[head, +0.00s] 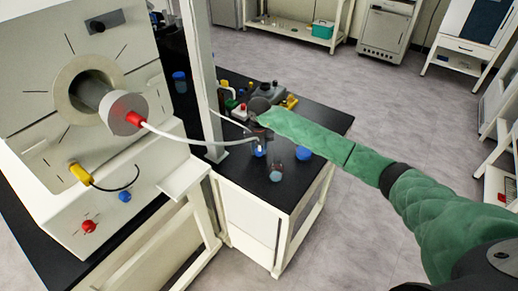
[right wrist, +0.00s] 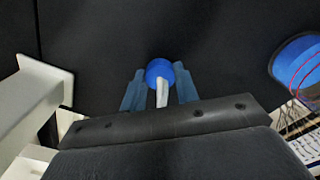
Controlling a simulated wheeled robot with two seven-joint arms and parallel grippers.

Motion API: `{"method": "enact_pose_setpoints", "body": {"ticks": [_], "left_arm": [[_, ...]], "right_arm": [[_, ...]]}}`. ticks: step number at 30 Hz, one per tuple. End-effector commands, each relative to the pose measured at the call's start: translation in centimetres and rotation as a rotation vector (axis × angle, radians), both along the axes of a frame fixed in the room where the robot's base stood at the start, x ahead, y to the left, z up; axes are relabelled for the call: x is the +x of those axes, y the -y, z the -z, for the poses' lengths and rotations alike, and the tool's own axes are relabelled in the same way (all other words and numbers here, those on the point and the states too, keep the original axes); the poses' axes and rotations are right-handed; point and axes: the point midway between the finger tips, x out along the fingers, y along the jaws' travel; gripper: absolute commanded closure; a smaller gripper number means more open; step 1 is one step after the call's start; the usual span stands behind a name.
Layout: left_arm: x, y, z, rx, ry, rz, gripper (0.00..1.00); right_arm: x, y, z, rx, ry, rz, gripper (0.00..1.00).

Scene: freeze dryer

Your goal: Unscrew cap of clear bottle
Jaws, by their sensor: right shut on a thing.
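A blue cap (right wrist: 158,70) sits between the two fingers of my right gripper (right wrist: 158,84) in the right wrist view, with a white tube rising from it. The fingers are closed on its sides. In the head view, my right gripper (head: 261,136) points down over the black bench, and the blue cap (head: 259,152) shows just below it. The bottle body under the cap is hard to make out; I cannot tell whether cap and bottle are apart. My left gripper is in neither view.
A white hose (head: 190,138) runs from the large white apparatus (head: 45,95) to the cap. A white post (head: 203,80) stands left of my gripper. A small bottle (head: 276,172) and another blue-topped item (head: 303,153) stand close by. Several containers crowd the bench behind.

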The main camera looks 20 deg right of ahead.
Motion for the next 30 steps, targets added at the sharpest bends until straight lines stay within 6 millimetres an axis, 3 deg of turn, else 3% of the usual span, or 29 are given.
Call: {"method": "enact_pose_setpoints", "body": {"ticks": [29, 30], "left_arm": [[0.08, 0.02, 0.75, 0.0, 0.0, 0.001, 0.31], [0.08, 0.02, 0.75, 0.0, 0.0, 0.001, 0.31]], "right_arm": [[0.0, 0.01, 0.6, 0.0, 0.0, 0.0, 0.97], [0.0, 0.01, 0.6, 0.0, 0.0, 0.0, 0.68]]}}
